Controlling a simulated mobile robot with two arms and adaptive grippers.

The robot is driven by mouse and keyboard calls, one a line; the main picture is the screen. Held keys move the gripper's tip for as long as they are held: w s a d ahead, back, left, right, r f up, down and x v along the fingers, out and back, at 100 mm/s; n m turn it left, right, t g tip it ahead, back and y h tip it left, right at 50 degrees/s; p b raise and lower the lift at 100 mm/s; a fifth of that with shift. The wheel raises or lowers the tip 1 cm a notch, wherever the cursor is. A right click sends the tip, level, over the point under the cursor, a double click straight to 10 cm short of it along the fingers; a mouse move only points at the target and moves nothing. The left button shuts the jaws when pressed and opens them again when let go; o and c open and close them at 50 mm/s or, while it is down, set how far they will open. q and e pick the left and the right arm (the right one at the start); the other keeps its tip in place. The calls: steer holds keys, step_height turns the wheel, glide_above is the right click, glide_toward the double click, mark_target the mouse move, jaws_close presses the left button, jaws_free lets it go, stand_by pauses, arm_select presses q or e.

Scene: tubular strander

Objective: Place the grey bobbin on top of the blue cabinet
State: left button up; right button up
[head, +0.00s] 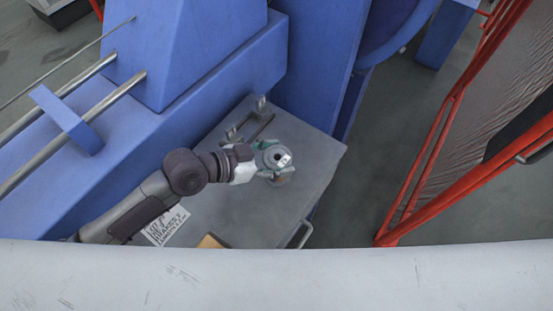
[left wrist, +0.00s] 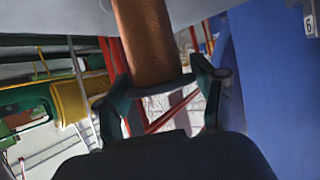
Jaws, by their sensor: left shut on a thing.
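The grey bobbin (head: 281,159) shows its round flange and hub from above in the head view. In the left wrist view its copper-coloured winding (left wrist: 148,40) fills the top middle. My left gripper (head: 268,165) is shut on it, with a finger on each side of its flange in the left wrist view (left wrist: 165,88). The bobbin appears over the right part of the cabinet's grey top (head: 240,205). I cannot tell whether it touches that top. The cabinet's sides are mostly hidden. My right gripper is not in view.
A metal bracket (head: 248,130) and a printed sheet (head: 166,226) lie on the cabinet top, with a tan block (head: 210,241) near its front. Blue machine parts (head: 190,50) stand behind. A red-framed guard (head: 450,120) is at right. A pale surface (head: 280,275) crosses the foreground.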

arm_select(q)
steer(key=o, duration=1.4)
steer(key=shift+r, duration=0.2)
steer(key=b+v, duration=0.1)
steer(key=v, duration=1.1)
steer(key=shift+s+d+f, duration=0.1)
